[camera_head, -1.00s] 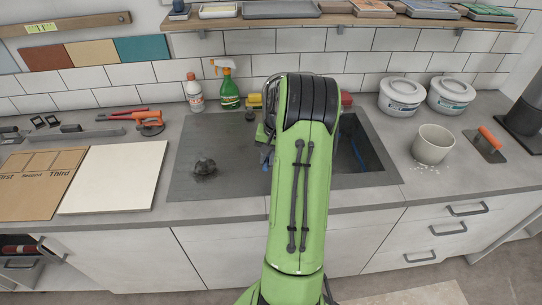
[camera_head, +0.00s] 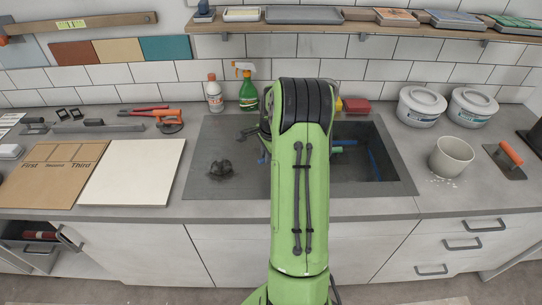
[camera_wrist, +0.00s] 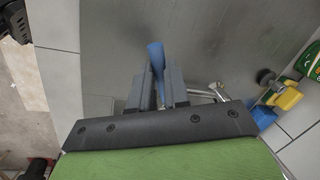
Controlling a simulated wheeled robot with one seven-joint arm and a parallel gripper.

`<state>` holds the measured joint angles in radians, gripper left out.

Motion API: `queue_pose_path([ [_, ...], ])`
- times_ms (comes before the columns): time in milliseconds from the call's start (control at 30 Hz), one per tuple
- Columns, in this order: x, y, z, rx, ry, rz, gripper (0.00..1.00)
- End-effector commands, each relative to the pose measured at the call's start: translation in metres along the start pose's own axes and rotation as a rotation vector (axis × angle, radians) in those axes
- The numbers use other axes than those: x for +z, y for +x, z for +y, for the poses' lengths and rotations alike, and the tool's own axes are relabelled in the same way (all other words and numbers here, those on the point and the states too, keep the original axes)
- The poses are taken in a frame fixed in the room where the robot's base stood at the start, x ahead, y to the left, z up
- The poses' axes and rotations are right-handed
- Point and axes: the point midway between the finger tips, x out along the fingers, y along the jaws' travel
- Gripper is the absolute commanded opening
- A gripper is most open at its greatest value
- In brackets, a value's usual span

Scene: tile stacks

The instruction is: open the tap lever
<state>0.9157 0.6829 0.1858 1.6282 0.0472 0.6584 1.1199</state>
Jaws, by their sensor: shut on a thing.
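A blue bar, which looks like the tap lever (camera_wrist: 156,55), stands between the two dark fingers of my gripper (camera_wrist: 158,82) in the wrist view. The fingers are shut on it, and its upper end sticks out beyond them. A thin metal pipe (camera_wrist: 222,92), perhaps part of the tap, shows just right of the fingers. In the head view my green arm covers most of the tap area and the middle of the sink (camera_head: 398,188), so the lever's angle cannot be told there.
A white bottle (camera_head: 214,95) and a green spray bottle (camera_head: 248,95) stand behind the sink. A pale pot (camera_head: 451,157) and two lidded tubs stand at right. A white board (camera_head: 132,172) lies at left.

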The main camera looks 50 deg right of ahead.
Motion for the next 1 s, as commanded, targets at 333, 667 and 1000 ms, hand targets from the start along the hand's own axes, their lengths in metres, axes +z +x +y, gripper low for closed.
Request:
queue_pose_path([
  [333,-0.0002,0.0006,-0.0097,-0.004,0.127,0.027,0.0],
  [667,-0.0004,0.0008,-0.011,-0.004,0.149,0.031,0.0],
  [1000,-0.0004,0.0011,-0.0106,-0.003,0.147,0.03,0.37],
])
